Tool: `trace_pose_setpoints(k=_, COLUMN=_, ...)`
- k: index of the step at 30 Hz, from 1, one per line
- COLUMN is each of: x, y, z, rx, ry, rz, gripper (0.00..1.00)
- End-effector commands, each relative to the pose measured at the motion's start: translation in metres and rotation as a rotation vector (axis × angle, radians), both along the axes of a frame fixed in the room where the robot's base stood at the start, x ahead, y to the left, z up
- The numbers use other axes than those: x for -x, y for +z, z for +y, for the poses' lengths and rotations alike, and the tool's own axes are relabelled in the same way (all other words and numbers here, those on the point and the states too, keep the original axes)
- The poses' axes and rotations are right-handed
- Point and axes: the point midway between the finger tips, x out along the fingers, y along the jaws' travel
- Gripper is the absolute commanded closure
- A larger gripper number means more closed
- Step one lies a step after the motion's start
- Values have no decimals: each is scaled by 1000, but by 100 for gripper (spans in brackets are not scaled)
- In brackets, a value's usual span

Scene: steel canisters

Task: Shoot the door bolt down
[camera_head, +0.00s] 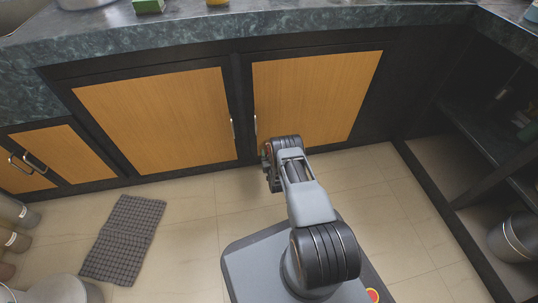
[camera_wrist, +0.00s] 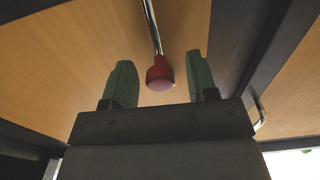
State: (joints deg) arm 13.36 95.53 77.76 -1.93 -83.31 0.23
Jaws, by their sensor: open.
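The door bolt shows in the wrist view as a thin shiny steel rod (camera_wrist: 152,28) with a round red knob (camera_wrist: 160,73) at its near end. It lies against a wooden cabinet door (camera_wrist: 75,60). My gripper (camera_wrist: 162,80) is open, with one green finger on each side of the knob and a visible gap to both. I cannot tell how deep the knob sits between the fingers. In the head view my gripper (camera_head: 268,165) is low in front of the right cabinet door (camera_head: 315,95), and the arm hides most of the bolt area.
The left cabinet door (camera_head: 155,120) has a handle (camera_head: 232,128) close to the right door's handle (camera_head: 255,124). A dark countertop (camera_head: 250,30) overhangs. Open shelves (camera_head: 490,150) stand at the right. A grey mat (camera_head: 124,238) lies on the tiled floor, with canisters (camera_head: 15,240) at the left edge.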

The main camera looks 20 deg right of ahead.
Motion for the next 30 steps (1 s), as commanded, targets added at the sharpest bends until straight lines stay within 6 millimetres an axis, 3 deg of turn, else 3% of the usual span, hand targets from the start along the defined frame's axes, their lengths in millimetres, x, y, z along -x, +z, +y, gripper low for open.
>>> trace_pose_setpoints(k=9, x=-2, y=0, z=0, rx=0, ry=0, rz=0, gripper=47)
trace_pose_setpoints(k=25, x=-1, y=0, z=0, rx=0, ry=0, rz=0, gripper=98)
trace_pose_setpoints(k=30, x=-1, y=0, z=0, rx=0, ry=0, rz=1, gripper=100)
